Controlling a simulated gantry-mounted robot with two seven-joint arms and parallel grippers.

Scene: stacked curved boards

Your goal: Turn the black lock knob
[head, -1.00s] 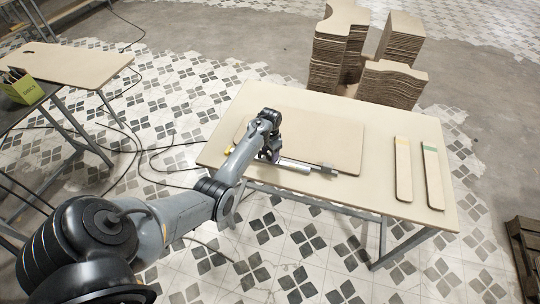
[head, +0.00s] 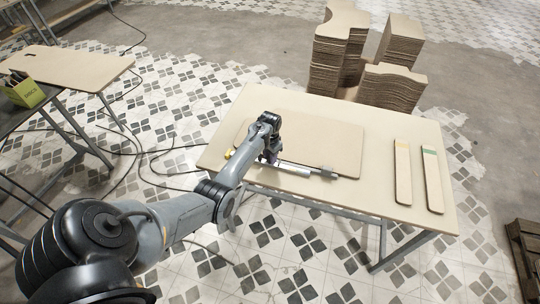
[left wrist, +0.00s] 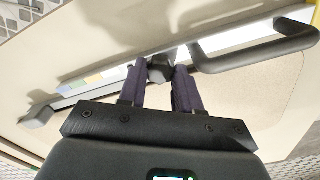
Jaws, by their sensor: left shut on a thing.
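The black lock knob (left wrist: 160,68) sits on a long silver bar tool in the left wrist view. My left gripper (left wrist: 160,80) is shut on the knob, with one dark padded finger on each side. The silver bar (head: 293,167) lies along the front edge of a flat board on the table. Its grey end block (head: 327,173) is at the right, and a yellow end (head: 229,154) shows left of my arm. A black curved handle (left wrist: 260,52) is on the bar. In the head view my left gripper (head: 268,157) hides the knob. My right gripper is not in view.
The flat board (head: 318,143) lies on the pale table (head: 375,205). Two narrow strips (head: 402,170) (head: 432,180) lie at the table's right. Stacks of curved boards (head: 340,50) stand behind the table. A second table (head: 80,65) with a green box (head: 22,92) is at the left.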

